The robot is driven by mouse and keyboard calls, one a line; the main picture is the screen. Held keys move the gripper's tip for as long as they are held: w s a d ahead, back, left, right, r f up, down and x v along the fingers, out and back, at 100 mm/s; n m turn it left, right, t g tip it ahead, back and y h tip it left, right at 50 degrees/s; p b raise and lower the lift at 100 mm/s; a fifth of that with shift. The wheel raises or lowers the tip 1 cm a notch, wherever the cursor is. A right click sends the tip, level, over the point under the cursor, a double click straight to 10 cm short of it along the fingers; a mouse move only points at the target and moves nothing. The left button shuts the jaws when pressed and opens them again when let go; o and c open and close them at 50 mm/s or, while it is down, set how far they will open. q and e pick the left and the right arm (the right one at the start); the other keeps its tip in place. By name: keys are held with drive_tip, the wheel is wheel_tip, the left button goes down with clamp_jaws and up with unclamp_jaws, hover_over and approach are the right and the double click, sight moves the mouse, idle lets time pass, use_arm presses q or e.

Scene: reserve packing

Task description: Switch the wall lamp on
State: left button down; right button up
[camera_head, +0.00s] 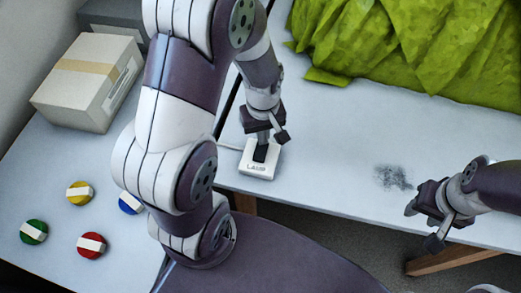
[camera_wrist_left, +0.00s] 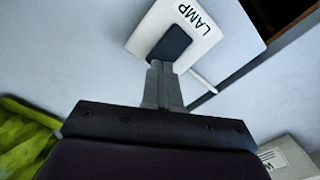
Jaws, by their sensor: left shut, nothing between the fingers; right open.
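A white switch box (camera_head: 257,171) lettered "LAMP" lies on the grey table, with a dark rocker (camera_head: 260,153) on top. My left gripper (camera_head: 263,141) is shut and empty, with its fingertips right at the rocker. In the left wrist view the shut fingers (camera_wrist_left: 160,66) reach to the lower edge of the dark rocker (camera_wrist_left: 172,45) on the switch box (camera_wrist_left: 200,40). I cannot tell whether they touch it or press it. My right gripper (camera_head: 424,226) is open and empty near the table's front edge at the right. The wall lamp itself is not in view.
A cardboard-coloured box (camera_head: 90,85) stands at the back left. Yellow (camera_head: 79,194), green (camera_head: 34,232), red (camera_head: 91,245) and blue (camera_head: 130,203) round pieces lie at the left. A green cloth heap (camera_head: 410,45) fills the back right. The table's middle right is clear except for a dark smudge (camera_head: 393,177).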

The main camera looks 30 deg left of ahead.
use_arm(q)
drive_tip(key=shift+f+b, duration=0.6)
drive_tip(key=shift+f, duration=0.35)
idle(0.8)
drive_tip(key=shift+r, duration=0.1)
wheel_tip(320, 180, up, 7)
drive_tip(key=p, duration=0.7)
